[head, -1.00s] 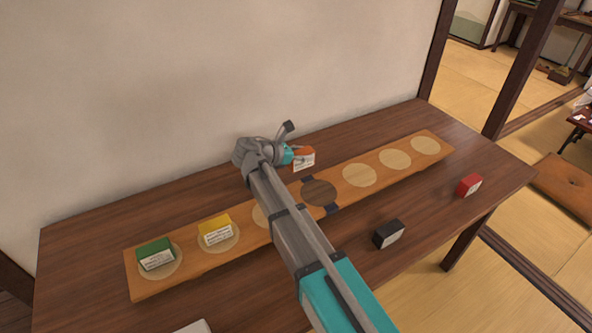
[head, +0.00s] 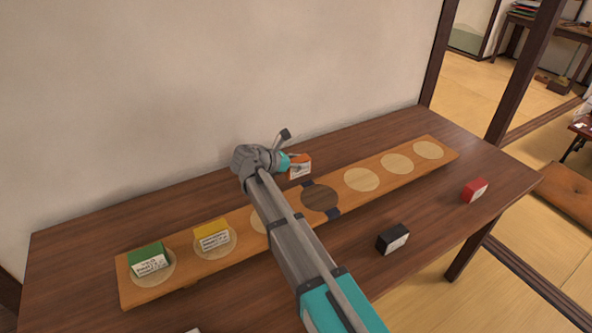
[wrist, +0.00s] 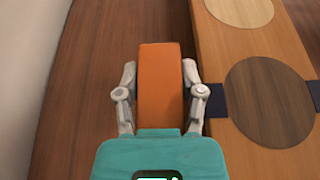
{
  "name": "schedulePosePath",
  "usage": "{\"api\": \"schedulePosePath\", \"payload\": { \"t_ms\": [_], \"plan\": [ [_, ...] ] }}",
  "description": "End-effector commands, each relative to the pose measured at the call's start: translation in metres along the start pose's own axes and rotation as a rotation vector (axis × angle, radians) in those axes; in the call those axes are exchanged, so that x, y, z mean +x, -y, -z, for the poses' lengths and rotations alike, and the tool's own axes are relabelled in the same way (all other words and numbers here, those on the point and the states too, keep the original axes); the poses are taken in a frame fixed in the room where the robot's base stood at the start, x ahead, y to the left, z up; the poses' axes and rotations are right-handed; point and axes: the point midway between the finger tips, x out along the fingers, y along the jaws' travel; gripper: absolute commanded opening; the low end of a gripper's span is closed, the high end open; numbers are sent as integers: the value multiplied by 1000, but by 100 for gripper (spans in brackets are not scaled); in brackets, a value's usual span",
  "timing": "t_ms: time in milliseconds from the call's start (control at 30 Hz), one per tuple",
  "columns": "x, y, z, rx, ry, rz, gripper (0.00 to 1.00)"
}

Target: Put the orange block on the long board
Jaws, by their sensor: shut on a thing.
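The orange block (head: 300,168) is in my gripper (head: 297,163), behind the long board in the head view. In the wrist view the orange block (wrist: 160,85) stands between the two fingers of my gripper (wrist: 160,92), which is shut on it. The long board (head: 340,206) lies lengthwise on the table with a row of pale discs and one dark disc (head: 320,197). In the wrist view the board (wrist: 215,60) is right of the block, with the dark disc (wrist: 270,100) to the right. How high the block is held is hard to tell.
A green block (head: 149,260) and a yellow block (head: 211,235) stand on the board's left discs. A black block (head: 392,238) and a red block (head: 475,190) are on the table (head: 430,225) in front of the board. The wall (head: 200,90) rises behind the table.

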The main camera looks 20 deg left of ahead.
Motion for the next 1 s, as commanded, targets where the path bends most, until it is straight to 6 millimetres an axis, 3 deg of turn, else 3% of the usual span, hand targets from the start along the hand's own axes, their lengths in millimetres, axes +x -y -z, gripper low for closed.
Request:
{"api": "schedulePosePath", "payload": {
  "t_ms": [133, 433, 1000],
  "plan": [
    [6, -9, 11, 0, 0, 0, 3],
    [15, -6, 32, 0, 0, 0, 3],
    [16, -6, 37, 0, 0, -1, 3]
  ]
}}
